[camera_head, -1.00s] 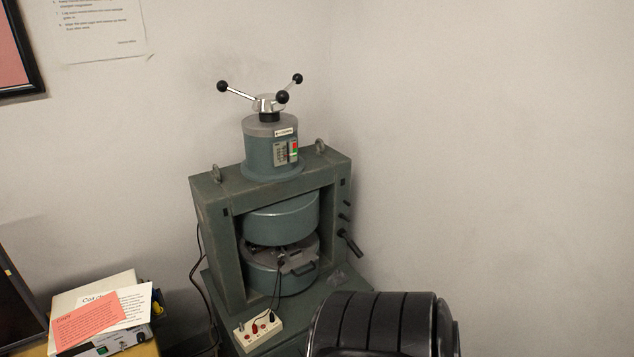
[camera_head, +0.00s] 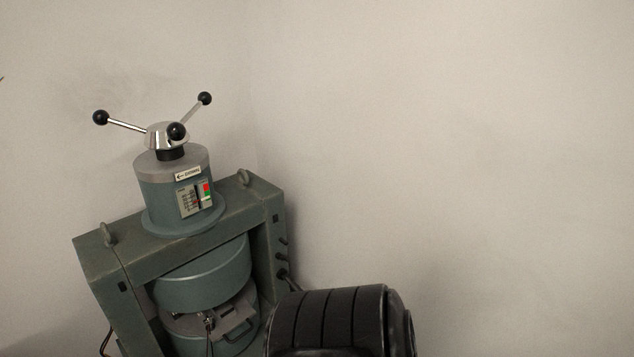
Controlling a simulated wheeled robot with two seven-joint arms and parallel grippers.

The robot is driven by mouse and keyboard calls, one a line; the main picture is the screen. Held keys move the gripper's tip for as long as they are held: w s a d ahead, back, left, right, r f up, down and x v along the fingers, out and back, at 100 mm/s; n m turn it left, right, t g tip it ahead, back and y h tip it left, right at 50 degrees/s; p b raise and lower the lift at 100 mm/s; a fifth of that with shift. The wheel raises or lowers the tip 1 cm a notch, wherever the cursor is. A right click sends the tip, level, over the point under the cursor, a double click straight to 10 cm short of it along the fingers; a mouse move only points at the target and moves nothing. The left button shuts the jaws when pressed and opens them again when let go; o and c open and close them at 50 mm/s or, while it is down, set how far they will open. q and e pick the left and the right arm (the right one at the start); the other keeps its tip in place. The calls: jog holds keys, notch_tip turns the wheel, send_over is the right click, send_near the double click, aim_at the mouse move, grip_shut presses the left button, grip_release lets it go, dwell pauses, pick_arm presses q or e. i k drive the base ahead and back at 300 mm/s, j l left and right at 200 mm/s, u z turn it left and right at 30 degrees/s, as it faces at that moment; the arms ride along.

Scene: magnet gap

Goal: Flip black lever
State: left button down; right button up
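The green-grey magnet machine (camera_head: 107,268) stands at the lower left, cut off by the bottom edge. On its right side a dark lever (camera_head: 287,279) sticks out below several small dark knobs (camera_head: 281,252). The lever's lower end is hidden behind a black ribbed part of my arm, which covers the bottom middle. On top is a silver hub (camera_head: 166,134) with three spokes ending in black balls. Neither gripper is in view, so I cannot tell where they are relative to the lever.
The machine stands close to pale walls (camera_head: 450,150) that meet in a corner behind it. The space right of the machine looks clear, apart from my arm.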

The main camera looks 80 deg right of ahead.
aim_at(292, 285)
jog(key=l+z, duration=0.15)
jog(key=z, duration=0.35)
jog(key=l+z, duration=0.1)
jog(key=z, duration=0.35)
jog(key=i+z, duration=0.15)
jog(key=z, duration=0.35)
jog(key=l+z, duration=0.1)
jog(key=z, duration=0.35)
jog(key=i+z, duration=0.15)
jog(key=z, duration=0.35)
